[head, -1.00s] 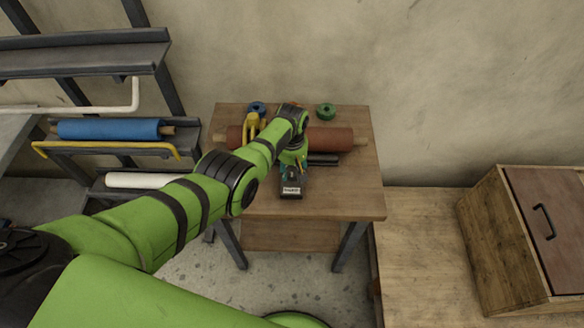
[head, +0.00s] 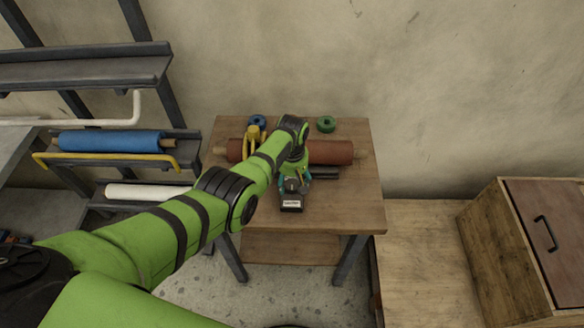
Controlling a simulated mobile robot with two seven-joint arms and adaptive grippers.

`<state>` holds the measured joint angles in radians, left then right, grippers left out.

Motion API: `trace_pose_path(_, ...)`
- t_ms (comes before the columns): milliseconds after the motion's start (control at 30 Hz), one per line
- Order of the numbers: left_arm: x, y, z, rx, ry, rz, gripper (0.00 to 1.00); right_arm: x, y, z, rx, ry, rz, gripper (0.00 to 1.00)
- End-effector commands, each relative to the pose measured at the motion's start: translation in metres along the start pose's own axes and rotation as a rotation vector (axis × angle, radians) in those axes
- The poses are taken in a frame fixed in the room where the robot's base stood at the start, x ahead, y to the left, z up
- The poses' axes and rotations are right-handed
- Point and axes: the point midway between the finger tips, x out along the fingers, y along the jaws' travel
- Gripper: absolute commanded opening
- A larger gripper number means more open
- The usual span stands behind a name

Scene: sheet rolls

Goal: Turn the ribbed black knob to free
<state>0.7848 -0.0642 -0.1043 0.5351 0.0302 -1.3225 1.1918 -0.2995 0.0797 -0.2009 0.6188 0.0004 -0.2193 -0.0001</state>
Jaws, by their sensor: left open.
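A small black device with a white label (head: 291,205) sits near the front middle of the wooden table. Its dark knob (head: 292,186) shows on top, behind the label; its ribs and the label's writing are too small to make out. My left gripper (head: 295,182) reaches down over the device from behind. Its teal fingers are open, one on each side of the knob. I cannot tell whether they touch it. My right gripper is not in view.
A red-brown roll (head: 330,152) lies across the table (head: 350,205) behind the device, partly hidden by my left arm. A dark bar (head: 324,173), a yellow tool (head: 252,140), a blue reel (head: 257,122) and a green reel (head: 326,124) are also there. The table's right front is clear.

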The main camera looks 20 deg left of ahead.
Motion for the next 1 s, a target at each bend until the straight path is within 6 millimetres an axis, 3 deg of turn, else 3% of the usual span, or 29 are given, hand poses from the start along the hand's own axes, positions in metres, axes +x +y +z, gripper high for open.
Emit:
trace_pose_path(233, -0.026, -0.001, 0.000, -0.001, 0.001, 0.003, 0.69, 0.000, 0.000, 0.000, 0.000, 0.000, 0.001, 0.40)
trace_pose_path(600, -0.095, -0.001, 0.000, -0.001, 0.000, 0.000, 0.69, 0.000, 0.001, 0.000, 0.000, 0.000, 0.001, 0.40)
trace_pose_path(800, -0.111, -0.002, 0.001, -0.001, -0.002, -0.003, 0.69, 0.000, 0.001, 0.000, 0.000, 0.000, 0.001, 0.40)
trace_pose_path(1000, -0.113, -0.002, 0.001, -0.001, -0.002, -0.003, 0.69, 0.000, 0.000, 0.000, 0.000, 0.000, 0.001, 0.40)
